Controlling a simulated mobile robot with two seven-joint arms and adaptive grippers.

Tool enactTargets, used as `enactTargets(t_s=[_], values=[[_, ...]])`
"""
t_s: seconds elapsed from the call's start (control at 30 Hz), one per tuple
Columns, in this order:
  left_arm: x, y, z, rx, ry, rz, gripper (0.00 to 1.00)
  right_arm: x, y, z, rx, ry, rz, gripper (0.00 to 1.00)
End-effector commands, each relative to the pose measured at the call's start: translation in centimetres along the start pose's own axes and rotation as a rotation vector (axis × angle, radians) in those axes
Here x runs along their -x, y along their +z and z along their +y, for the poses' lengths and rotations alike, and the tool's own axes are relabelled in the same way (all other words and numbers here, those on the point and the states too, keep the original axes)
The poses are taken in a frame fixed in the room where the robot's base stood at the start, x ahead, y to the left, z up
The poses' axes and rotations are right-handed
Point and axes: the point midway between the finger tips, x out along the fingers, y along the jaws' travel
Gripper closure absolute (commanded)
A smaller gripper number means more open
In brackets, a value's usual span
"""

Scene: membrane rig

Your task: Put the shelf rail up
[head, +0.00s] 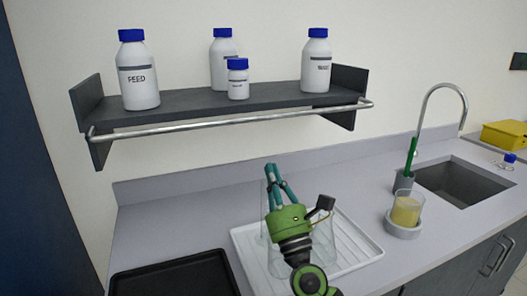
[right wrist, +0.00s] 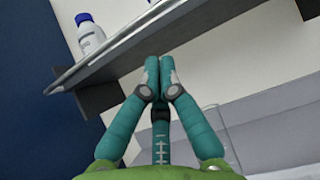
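The shelf rail (head: 235,120) is a thin silver bar with bent ends. It runs along the front of the dark wall shelf (head: 195,108), slightly below the board's front edge, and its ends meet the side panels. In the right wrist view the rail (right wrist: 78,73) crosses the upper left. My right gripper (head: 270,167), green with teal fingers, is over the counter, below and in front of the rail and apart from it. In the right wrist view its fingertips (right wrist: 159,62) are together with nothing between them. My left gripper is not in view.
White blue-capped bottles, such as the FEED bottle (head: 139,80), stand on the shelf. Below are a white drying rack (head: 355,250) with clear glassware, a black tray (head: 175,280), a beaker of yellow liquid (head: 407,210) and a sink (head: 465,180) with a tall tap.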

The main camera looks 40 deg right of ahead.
Motion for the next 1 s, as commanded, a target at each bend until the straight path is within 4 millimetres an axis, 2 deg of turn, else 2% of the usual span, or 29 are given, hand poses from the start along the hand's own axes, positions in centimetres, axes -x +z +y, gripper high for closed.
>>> enactTargets(t_s=[0.3, 0.5, 0.67, 1.0], values=[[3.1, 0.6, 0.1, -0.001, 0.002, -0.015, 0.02, -5.9, 0.5, 0.0, 0.001, 0.001, -0.002, 1.0], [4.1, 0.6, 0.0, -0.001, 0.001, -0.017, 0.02, -8.5, 0.2, 0.0, 0.0, 0.001, 0.0, 1.0], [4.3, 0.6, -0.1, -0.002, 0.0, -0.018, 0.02, -9.3, 0.1, 0.0, 0.001, 0.001, 0.0, 1.0], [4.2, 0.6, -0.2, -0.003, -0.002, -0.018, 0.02, -9.4, 0.0, 0.0, 0.0, 0.001, 0.0, 1.0]])
